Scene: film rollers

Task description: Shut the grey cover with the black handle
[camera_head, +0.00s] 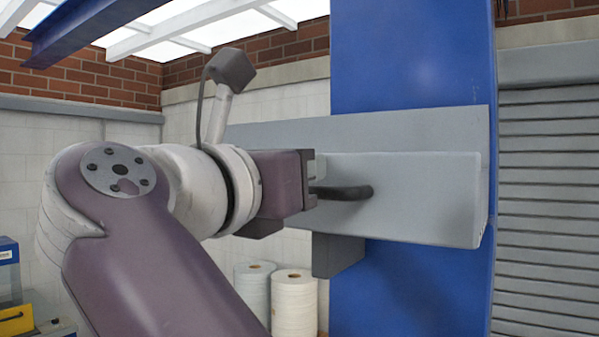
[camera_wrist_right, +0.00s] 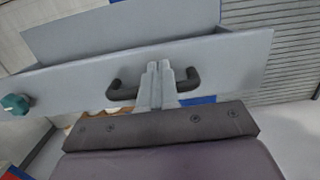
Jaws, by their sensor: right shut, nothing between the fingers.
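The grey cover (camera_head: 425,195) is a long panel on the blue column, with a grey backing plate (camera_head: 400,125) rising behind its upper edge. Its black handle (camera_head: 350,192) sticks out toward my right gripper (camera_head: 311,180). In the wrist view the cover (camera_wrist_right: 225,55) runs across the picture, with both bends of the handle (camera_wrist_right: 122,92) showing. My right gripper (camera_wrist_right: 160,72) is shut and empty, its fingertips pointing at the cover between the handle's ends. The fingers hide the handle's middle; I cannot tell whether they touch it. My left gripper is not in view.
The blue column (camera_head: 410,60) stands behind the cover. A grey block (camera_head: 337,255) hangs below it. White rolls (camera_head: 294,300) stand lower down. A slatted grey shutter (camera_head: 545,200) is at right. A teal knob (camera_wrist_right: 16,104) shows by the cover's left end in the wrist view.

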